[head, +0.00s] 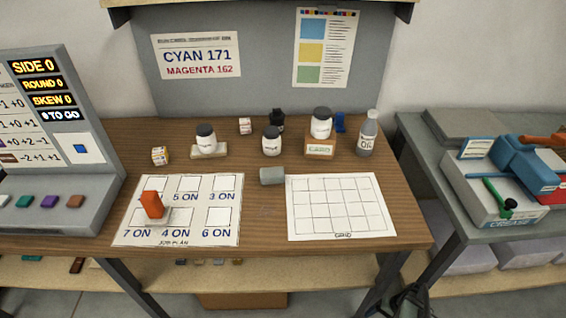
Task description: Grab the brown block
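A dark mechanical shape at the bottom edge, right of centre, appears to be my gripper (408,300). It is low beside the table leg, far from the brown block. It is cut off by the frame, and its fingers cannot be made out.
An orange block (152,204) stands on the job plan sheet (180,236). A grey block (272,176) lies beside the blank grid sheet (340,207). Jars and an oil bottle (368,134) stand behind. The console screen (38,85) rises behind the brown block. A dark brown piece (77,265) lies on the lower shelf.

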